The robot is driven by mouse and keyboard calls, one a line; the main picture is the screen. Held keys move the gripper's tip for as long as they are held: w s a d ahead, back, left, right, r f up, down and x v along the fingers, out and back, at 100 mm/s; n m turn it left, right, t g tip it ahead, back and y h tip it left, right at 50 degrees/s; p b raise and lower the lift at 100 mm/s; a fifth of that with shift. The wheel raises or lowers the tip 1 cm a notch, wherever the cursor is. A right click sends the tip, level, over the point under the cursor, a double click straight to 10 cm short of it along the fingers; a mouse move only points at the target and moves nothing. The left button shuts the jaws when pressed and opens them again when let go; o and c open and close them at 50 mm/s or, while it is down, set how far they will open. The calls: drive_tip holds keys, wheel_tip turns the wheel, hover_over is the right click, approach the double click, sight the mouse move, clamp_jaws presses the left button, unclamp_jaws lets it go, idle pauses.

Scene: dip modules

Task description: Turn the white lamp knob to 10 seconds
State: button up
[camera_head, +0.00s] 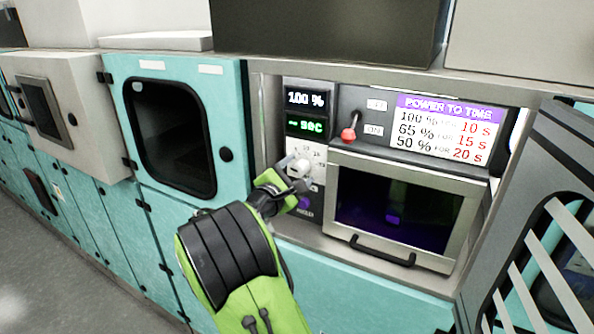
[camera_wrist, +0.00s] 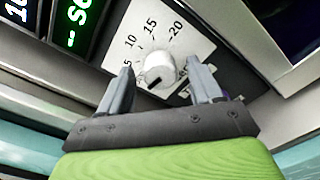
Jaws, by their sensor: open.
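The white lamp knob (camera_wrist: 160,70) sits on a white dial plate (camera_wrist: 190,38) marked 5, 10, 15 and 20 in the wrist view. Its black pointer mark faces the lower left, away from the 10. In the head view the knob (camera_head: 299,168) shows just beyond my gripper (camera_head: 287,182). In the wrist view my gripper (camera_wrist: 162,85) is open, with one finger on each side of the knob. I cannot tell whether the fingers touch it. Green digits on the display (camera_head: 306,125) read "-- sec", and the display above (camera_head: 305,99) reads "100 %".
A red-tipped lever (camera_head: 349,133) stands right of the displays, by an ON label. A sign (camera_head: 444,130) pairs 100 % with 10 s. A dark-windowed door with a handle (camera_head: 383,249) lies to the right. A purple button (camera_head: 304,203) sits below the knob.

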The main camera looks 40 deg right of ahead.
drive_tip(key=shift+w+d, duration=0.1)
drive_tip(key=shift+d, duration=0.25)
drive_tip(key=shift+c, duration=0.3)
drive_tip(key=c, duration=1)
